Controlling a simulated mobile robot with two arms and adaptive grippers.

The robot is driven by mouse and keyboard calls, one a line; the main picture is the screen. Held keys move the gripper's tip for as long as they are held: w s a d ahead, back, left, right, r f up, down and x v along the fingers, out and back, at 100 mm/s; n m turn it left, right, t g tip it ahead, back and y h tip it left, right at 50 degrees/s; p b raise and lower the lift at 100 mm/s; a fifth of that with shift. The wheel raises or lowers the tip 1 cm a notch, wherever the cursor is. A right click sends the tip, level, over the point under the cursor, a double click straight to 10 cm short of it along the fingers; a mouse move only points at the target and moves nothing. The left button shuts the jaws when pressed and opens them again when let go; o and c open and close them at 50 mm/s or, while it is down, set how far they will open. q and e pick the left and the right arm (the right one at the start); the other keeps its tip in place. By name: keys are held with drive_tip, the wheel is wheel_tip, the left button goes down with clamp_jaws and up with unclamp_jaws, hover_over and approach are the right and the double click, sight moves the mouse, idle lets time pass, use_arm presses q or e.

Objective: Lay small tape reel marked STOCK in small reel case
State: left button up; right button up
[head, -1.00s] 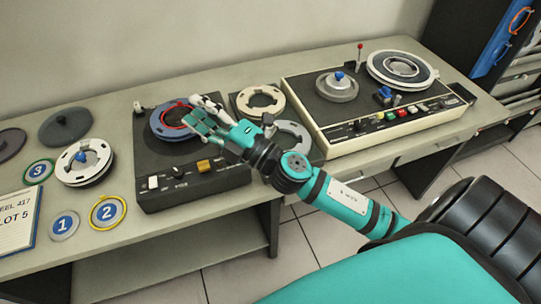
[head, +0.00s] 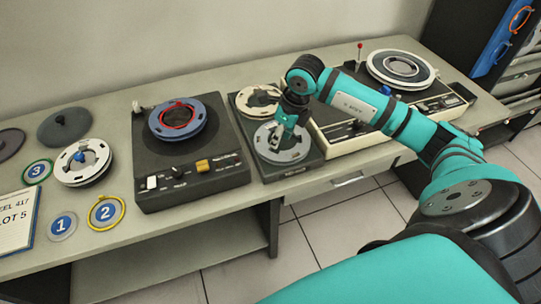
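My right gripper (head: 284,140) points down at a small grey reel (head: 296,153) in the front part of a dark two-place tray (head: 314,160). Its fingertips are at the reel's middle. I cannot tell whether they grip it or are parted. A cream reel (head: 249,99) lies in the tray's back part, partly hidden by my arm. A blue reel with a red ring (head: 195,127) sits on the dark deck (head: 150,171) to the left. No STOCK marking is readable, and I cannot tell which thing is the small reel case. My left gripper is not in view.
A white reel with a blue knob (head: 75,173) stands at the left, near a dark disc (head: 56,131) and numbered round tags (head: 61,226). A cream tape machine (head: 366,151) with a large reel (head: 387,66) fills the right, partly behind my arm.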

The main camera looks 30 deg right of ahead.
sight(271, 155)
drive_tip(key=b+x, duration=0.5)
drive_tip(key=x, duration=0.2)
drive_tip(key=shift+a+f, duration=0.1)
drive_tip(key=shift+f, duration=0.3)
drive_tip(key=shift+a+f+b, duration=0.15)
drive_tip(key=shift+f+b, duration=0.25)
drive_tip(key=shift+b, duration=0.1)
drive_tip(key=shift+f, duration=0.1)
clamp_jaws()
drive_tip(key=shift+w+r, duration=0.15)
drive_tip(key=shift+r, duration=0.1)
drive_tip(key=shift+r+p, duration=0.4)
drive_tip(key=shift+r, duration=0.05)
drive_tip(key=shift+r+p, duration=1.4)
drive_tip(key=shift+r, duration=1.15)
